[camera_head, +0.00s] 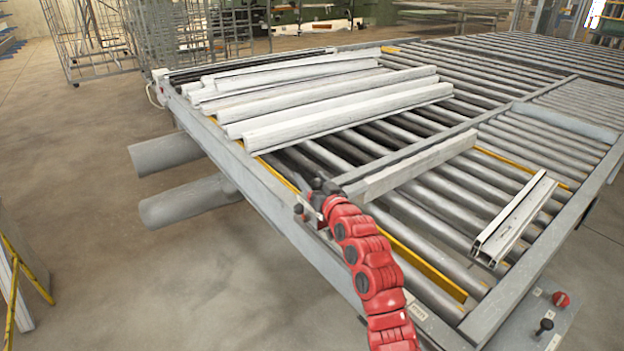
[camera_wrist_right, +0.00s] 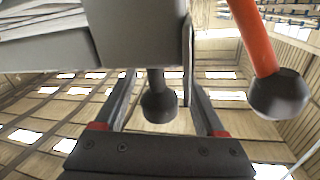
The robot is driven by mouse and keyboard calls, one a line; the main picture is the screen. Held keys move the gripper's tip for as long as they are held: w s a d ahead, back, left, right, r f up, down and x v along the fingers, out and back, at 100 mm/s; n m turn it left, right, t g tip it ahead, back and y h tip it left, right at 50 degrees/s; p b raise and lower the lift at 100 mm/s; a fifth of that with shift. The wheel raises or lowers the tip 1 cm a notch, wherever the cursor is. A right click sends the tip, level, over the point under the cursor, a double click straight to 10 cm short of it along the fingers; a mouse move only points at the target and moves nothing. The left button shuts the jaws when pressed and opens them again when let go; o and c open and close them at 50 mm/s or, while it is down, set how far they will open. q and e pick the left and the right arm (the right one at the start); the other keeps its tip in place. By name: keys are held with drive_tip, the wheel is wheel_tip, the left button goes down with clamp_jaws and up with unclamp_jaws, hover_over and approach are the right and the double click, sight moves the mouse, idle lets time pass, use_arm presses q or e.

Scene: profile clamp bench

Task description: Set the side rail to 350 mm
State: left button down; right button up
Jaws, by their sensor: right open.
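The side rail, most likely the long grey bar (camera_head: 415,168), lies across the rollers. Its near-left end is by the bench's left edge beam. My right gripper (camera_head: 318,192) is at that end, by the edge beam. In the right wrist view its two fingers (camera_wrist_right: 160,88) are open, on either side of a black ball knob (camera_wrist_right: 158,106) on a short stem under a grey block (camera_wrist_right: 135,30). The fingers look apart from the knob. An orange lever (camera_wrist_right: 254,38) with a black ball end stands to the right. I cannot read any scale. My left gripper is not in view.
Several pale profiles (camera_head: 340,105) lie on the rollers at the back left. A short channel profile (camera_head: 515,220) lies at the right. A yellow strip (camera_head: 425,262) runs among the near rollers. A panel with a red knob (camera_head: 561,299) is at the near right corner.

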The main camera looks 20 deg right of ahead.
clamp_jaws()
idle(0.3)
idle(1.1)
